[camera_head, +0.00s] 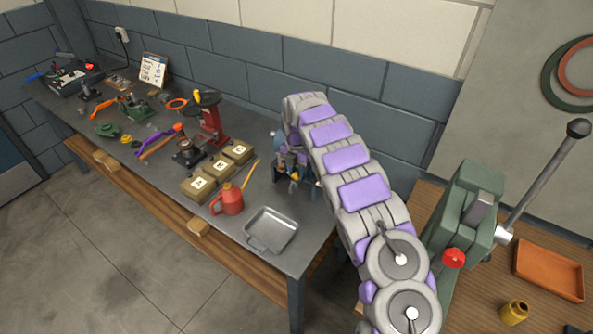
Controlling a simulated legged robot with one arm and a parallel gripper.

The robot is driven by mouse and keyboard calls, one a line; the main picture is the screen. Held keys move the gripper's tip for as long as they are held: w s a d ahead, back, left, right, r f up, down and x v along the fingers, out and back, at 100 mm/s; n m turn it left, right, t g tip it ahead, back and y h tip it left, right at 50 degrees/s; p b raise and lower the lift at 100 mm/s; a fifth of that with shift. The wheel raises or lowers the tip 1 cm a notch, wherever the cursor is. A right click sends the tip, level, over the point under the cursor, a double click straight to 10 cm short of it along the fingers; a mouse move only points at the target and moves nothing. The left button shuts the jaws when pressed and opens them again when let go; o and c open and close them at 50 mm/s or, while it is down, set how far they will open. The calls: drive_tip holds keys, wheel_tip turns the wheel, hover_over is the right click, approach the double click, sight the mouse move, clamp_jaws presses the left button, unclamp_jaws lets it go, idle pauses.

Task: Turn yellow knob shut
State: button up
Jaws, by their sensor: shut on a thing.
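My gray and purple arm reaches over the right end of the metal workbench, and my gripper (293,172) points down at its far right part. A small yellow bit (296,178), which looks like the yellow knob, shows between the fingers, and the gripper is shut on it. The blue-gray body (281,150) of a fixture shows beside the gripper, close against the fingers. My gripper and arm hide most of the knob and the fixture, so the knob's angle cannot be told.
Lettered boxes (220,169), a red can (229,200) and a gray tray (271,231) stand left of my gripper on the workbench (258,275). A green lever machine (467,215) stands right of my arm.

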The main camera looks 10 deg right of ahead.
sight(295, 174)
drive_tip(key=shift+s+a+r+m+p, duration=0.1)
drive_tip(key=shift+s+m+p, duration=0.05)
drive_tip(key=shift+m+p, duration=0.55)
drive_tip(key=m, duration=0.3)
drive_tip(key=shift+p, duration=0.4)
drive_tip(key=o, duration=1)
drive_tip(key=shift+a, duration=0.15)
drive_tip(key=shift+o, duration=0.2)
drive_tip(key=shift+r, duration=0.15)
wheel_tip(295, 174, up, 17)
drive_tip(key=p, duration=0.1)
drive_tip(key=shift+p, duration=0.3)
